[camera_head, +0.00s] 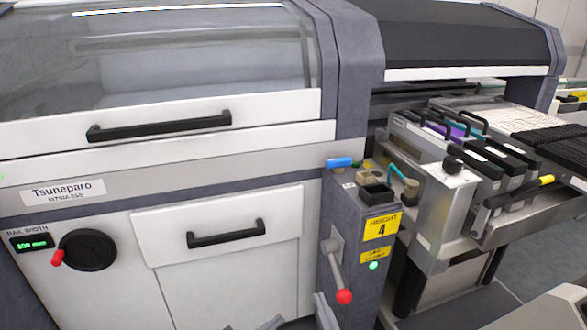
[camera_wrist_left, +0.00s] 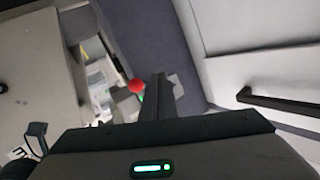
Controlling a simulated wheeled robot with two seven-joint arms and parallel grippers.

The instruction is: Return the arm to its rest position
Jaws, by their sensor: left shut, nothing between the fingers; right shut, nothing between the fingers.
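Most of both arms is out of view.
The Tsuneparo machine has a lower drawer handle (camera_head: 226,233), an upper handle (camera_head: 160,126) and a red-knobbed crank (camera_head: 88,250). A feeder trolley (camera_head: 450,205) with several feeders stands at right. The lever's red knob (camera_wrist_left: 136,86) appears beyond the fingers in the wrist view.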

